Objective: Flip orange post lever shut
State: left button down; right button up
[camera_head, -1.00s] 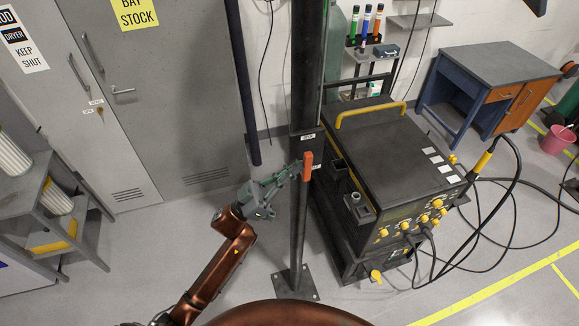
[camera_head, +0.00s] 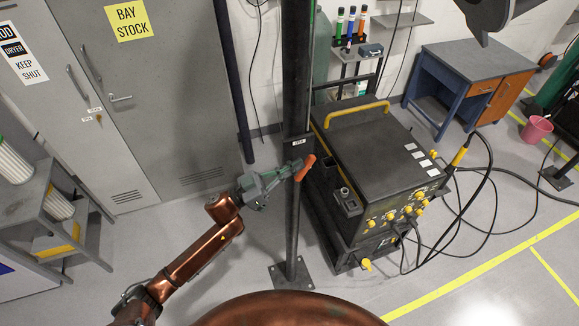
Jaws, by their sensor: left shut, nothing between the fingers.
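The orange lever (camera_head: 305,168) sits on the dark upright post (camera_head: 292,215) in the middle of the view. It is tilted, its top leaning to the right and its lower end at the post. My left gripper (camera_head: 292,171) is shut and empty, its fingertips at the left side of the post, close by the lever's lower part. I cannot tell whether the tips touch the lever. A small white label (camera_head: 298,142) is on the post just above the lever. My right gripper is not in view.
A dark welding machine (camera_head: 370,150) with a yellow handle and yellow knobs stands just right of the post. Grey cabinets (camera_head: 150,90) stand behind left, a grey shelf (camera_head: 40,215) at far left. Black cables loop on the floor at right. Floor left of the post's base is clear.

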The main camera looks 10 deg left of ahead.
aim_at(307, 164)
pick_arm(q)
jog(key=shift+w+d+r, duration=0.15)
jog(key=shift+d, duration=0.1)
jog(key=shift+w+d+p, duration=0.2)
jog(key=shift+d+p, duration=0.15)
jog(key=shift+d, duration=0.15)
jog(key=shift+w+d, duration=0.2)
jog(key=shift+d, duration=0.15)
jog(key=shift+w+d+f, duration=0.35)
jog(key=shift+d+f, duration=0.05)
jog(key=shift+d, duration=0.15)
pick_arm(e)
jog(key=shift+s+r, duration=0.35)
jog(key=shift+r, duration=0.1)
